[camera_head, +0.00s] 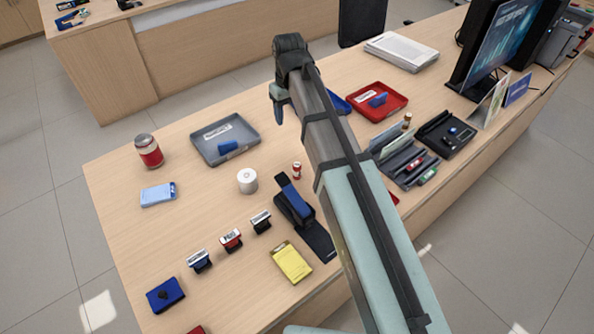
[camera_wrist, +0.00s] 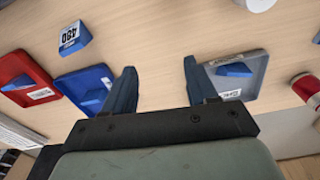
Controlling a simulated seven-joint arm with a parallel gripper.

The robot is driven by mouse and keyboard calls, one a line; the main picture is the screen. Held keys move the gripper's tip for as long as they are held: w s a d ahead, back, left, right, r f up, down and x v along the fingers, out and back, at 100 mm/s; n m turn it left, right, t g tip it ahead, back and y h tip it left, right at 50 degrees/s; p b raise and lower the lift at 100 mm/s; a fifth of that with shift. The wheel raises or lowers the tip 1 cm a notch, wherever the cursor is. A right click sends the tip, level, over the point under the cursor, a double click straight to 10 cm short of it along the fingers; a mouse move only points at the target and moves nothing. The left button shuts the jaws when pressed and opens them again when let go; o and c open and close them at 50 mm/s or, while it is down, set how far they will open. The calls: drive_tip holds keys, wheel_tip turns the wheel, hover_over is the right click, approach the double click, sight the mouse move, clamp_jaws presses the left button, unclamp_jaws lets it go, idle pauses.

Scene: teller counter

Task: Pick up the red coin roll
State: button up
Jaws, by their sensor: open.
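A small upright red cylinder with a pale band, which looks like the red coin roll (camera_head: 297,170), stands on the counter near the middle of the head view. It is just right of a white paper roll (camera_head: 247,181) and behind a blue-and-black stapler (camera_head: 294,201). I cannot make it out in the wrist view. My gripper (camera_head: 278,108) is raised over the counter, farther back than the roll. In the wrist view my gripper (camera_wrist: 160,68) is open, with nothing between its fingers.
A grey tray (camera_head: 245,128), a red tray (camera_head: 391,92) and a partly hidden blue tray (camera_wrist: 106,76) lie on the counter. A red can (camera_head: 148,151) stands at left. Stamps (camera_head: 231,240) and a yellow pad (camera_head: 291,261) lie in front. A monitor (camera_head: 500,45) stands at right.

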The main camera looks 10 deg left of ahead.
sight(297, 164)
drive_tip(key=s+d+f+m, duration=0.15)
drive_tip(key=s+m, duration=0.25)
drive_tip(key=m, duration=0.5)
drive_tip(key=s+d+m, duration=0.2)
drive_tip(key=s+m, duration=0.3)
drive_tip(key=m, duration=0.3)
drive_tip(key=shift+g, duration=0.3)
drive_tip(key=shift+w+d+f, duration=0.1)
drive_tip(key=shift+w+f, duration=0.05)
drive_tip(key=shift+f, duration=2)
drive_tip(key=shift+w+d+f, duration=0.1)
drive_tip(key=shift+f, duration=2.05)
drive_tip(key=shift+w+a+f, duration=0.15)
drive_tip(key=shift+f, duration=1.15)
drive_tip(key=shift+w+a+f, duration=0.1)
drive_tip(key=shift+a+f, duration=0.05)
drive_tip(key=shift+f, duration=1.15)
clamp_jaws()
